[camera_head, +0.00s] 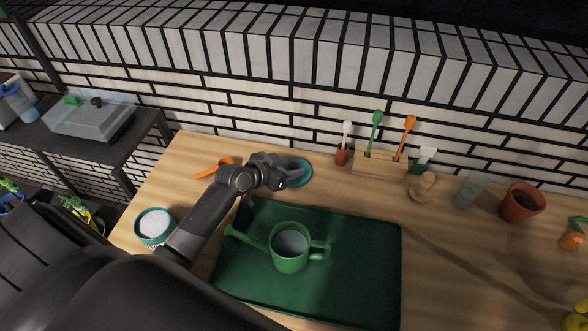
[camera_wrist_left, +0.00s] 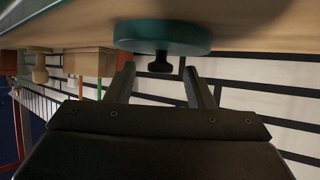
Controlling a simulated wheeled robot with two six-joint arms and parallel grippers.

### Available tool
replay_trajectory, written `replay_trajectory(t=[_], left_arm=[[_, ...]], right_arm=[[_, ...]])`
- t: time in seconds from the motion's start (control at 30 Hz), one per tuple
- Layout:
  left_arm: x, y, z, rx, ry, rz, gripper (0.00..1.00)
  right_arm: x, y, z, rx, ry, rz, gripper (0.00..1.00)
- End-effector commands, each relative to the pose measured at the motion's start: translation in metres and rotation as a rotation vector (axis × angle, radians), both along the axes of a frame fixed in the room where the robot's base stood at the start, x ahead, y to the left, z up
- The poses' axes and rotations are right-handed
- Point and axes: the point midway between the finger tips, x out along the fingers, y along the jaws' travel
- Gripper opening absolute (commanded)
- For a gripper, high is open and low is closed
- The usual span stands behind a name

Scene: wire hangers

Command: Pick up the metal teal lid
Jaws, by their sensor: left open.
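The teal lid (camera_head: 305,168) lies flat on the wooden table, just behind the green tray. In the left wrist view, which looks upside down, the lid (camera_wrist_left: 185,37) shows as a teal disc with a black knob (camera_wrist_left: 160,63). My left gripper (camera_head: 289,178) is over the lid and hides part of it in the head view. In the wrist view its two fingers (camera_wrist_left: 160,72) stand apart, one on each side of the knob, with gaps visible. The gripper is open and holds nothing. My right gripper is not in view.
A green watering can (camera_head: 290,248) stands on the green tray (camera_head: 365,275). A wooden holder (camera_head: 378,163) with brushes stands right of the lid. An orange scoop-like item (camera_head: 213,170) and a teal-rimmed bowl (camera_head: 154,224) lie left. A terracotta pot (camera_head: 521,203) is far right.

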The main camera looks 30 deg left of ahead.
Motion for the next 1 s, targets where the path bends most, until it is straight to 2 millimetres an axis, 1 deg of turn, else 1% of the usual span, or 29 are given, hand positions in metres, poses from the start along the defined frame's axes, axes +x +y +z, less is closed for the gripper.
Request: replay_trajectory(t=[0.23,0.5,0.6,0.87,0.97,1.0], left_arm=[[0.001,0.0,-0.001,0.0,0.0,0.0,0.48],[0.001,0.0,-0.001,0.0,0.0,0.0,0.13],[0.001,0.0,-0.001,0.0,0.0,0.0,0.02],[0.001,0.0,0.001,0.0,-0.001,0.0,0.02],[0.001,0.0,0.008,0.002,-0.004,-0.001,0.02],[0.001,0.0,0.014,0.002,-0.005,-0.002,0.02]], right_arm=[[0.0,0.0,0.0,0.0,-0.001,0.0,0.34],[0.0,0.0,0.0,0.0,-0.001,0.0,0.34],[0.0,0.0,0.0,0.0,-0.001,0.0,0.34],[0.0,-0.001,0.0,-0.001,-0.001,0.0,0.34],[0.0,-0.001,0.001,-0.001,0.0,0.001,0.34],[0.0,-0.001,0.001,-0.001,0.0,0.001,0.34]])
